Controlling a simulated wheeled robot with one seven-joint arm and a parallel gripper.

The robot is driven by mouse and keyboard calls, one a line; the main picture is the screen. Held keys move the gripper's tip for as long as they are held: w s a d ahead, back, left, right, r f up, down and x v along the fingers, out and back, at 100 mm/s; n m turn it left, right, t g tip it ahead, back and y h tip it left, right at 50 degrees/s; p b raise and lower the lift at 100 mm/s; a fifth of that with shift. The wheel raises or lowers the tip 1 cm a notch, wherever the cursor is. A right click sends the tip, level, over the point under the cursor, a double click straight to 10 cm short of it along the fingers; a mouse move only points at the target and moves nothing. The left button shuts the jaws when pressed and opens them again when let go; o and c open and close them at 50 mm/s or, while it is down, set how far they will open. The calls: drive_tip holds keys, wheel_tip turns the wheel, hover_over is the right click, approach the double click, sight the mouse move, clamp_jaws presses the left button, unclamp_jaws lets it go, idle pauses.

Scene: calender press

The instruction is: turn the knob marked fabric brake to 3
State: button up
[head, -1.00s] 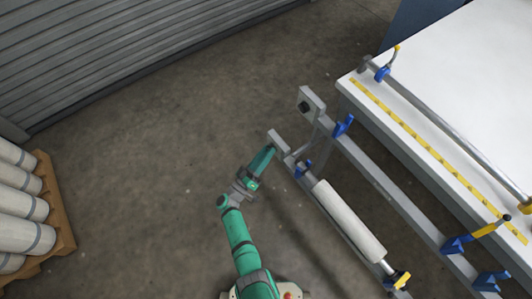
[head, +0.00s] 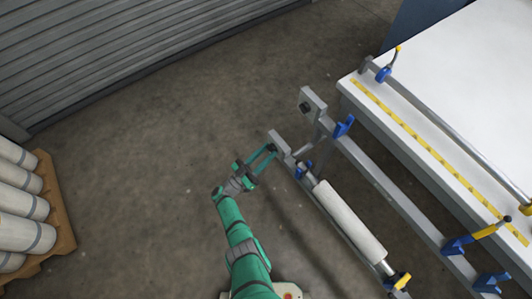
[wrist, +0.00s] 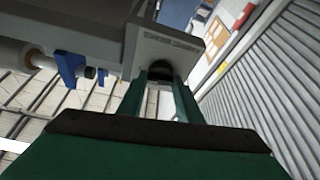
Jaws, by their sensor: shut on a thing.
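The fabric brake knob (wrist: 157,72) is a dark round knob on the end face of a grey bracket (wrist: 168,45). Lettering on the bracket shows upside down above the knob and reads like "fabric brake". My gripper (wrist: 163,78) reaches up to it with its two green fingers on either side, shut on the knob. In the head view my gripper (head: 273,150) meets the near end of the lower grey rail (head: 277,139). The knob itself is hidden there. Its pointer and number scale cannot be read in either view.
A white fabric roll (head: 348,220) lies along the lower rail. A black knob (head: 305,106) sits on another grey plate behind. A white-topped table (head: 470,70) stands at right. A pallet of rolls (head: 65,232) is at far left. Open floor lies left of my arm.

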drive_tip(key=shift+d, duration=0.15)
drive_tip(key=o, duration=1)
drive_tip(key=shift+o, duration=0.2)
drive_tip(key=v, duration=1.1)
